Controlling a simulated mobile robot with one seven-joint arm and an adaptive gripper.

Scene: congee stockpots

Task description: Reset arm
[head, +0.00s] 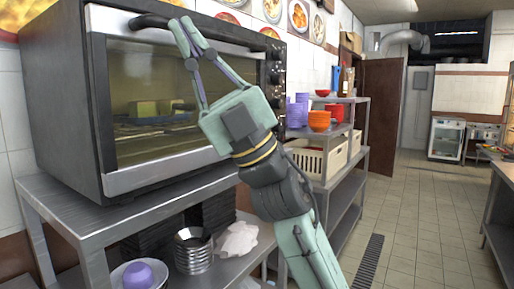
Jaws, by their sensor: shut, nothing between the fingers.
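My gripper (182,20) is raised in front of the oven (100,165), with its fingertips close together at the oven's door handle (225,34). Its fingers overlap the handle in the picture; I cannot tell whether they touch it. The gripper is shut and empty. My arm reaches up from the lower middle of the picture. The oven door is closed, and its window shows a yellowish object inside on a rack.
The oven stands on a metal table (75,215) with stacked metal rings (193,250) and a bowl (138,275) on its lower shelf. A shelf with orange bowls (319,121) and a cream basket (308,160) stands to the right. The tiled floor (420,220) further right is clear.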

